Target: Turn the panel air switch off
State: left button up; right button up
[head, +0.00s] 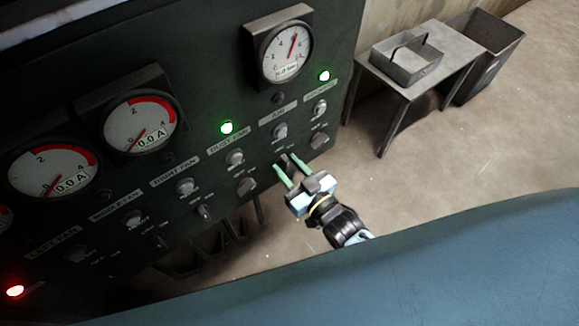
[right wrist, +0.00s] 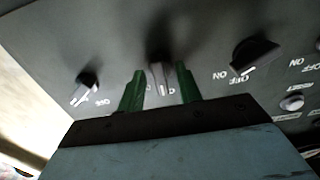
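The air switch is a dark rotary knob with a light pointer (right wrist: 158,78) on the dark control panel (head: 190,60). In the head view it sits low in the column labelled AIR (head: 278,115), partly hidden by my right gripper (head: 284,163). The right gripper has its green fingers spread. In the right wrist view the fingers (right wrist: 160,88) stand on either side of the knob, with gaps visible at both sides. The knob's pointer runs roughly along the fingers. The lettering beside it is mostly hidden by the fingers. My left gripper is not in view.
Neighbouring knobs stand close on both sides in the right wrist view, left (right wrist: 87,80) and right (right wrist: 255,55). Green lamps (head: 227,127) and gauges (head: 285,47) are on the panel. A metal table (head: 452,48) with a tray and a bin (head: 490,50) stand back right.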

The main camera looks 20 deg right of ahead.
jog(key=v, duration=1.3)
jog(key=shift+s, duration=0.2)
jog(key=s+d+f+g+h, duration=0.1)
jog(key=s+d+f+g, duration=0.1)
jog(key=f, duration=0.6)
jog(key=s+d+f+m+g+h, duration=0.1)
jog(key=s+f+g+h, duration=0.15)
jog(key=f, duration=0.45)
jog(key=s+d+f+g, duration=0.2)
jog(key=f+g, duration=0.1)
jog(key=f, duration=0.5)
jog(key=s+d+f+g+h, duration=0.1)
jog(key=s+f+g, duration=0.3)
jog(key=s, duration=0.5)
jog(key=s+d+f+g+h, duration=0.1)
jog(key=s+f+g, duration=0.3)
jog(key=s+f, duration=0.4)
jog(key=shift+s+d+f+m+h, duration=0.25)
jog(key=shift+s+d+m+h, duration=0.15)
jog(key=shift+s+d, duration=0.35)
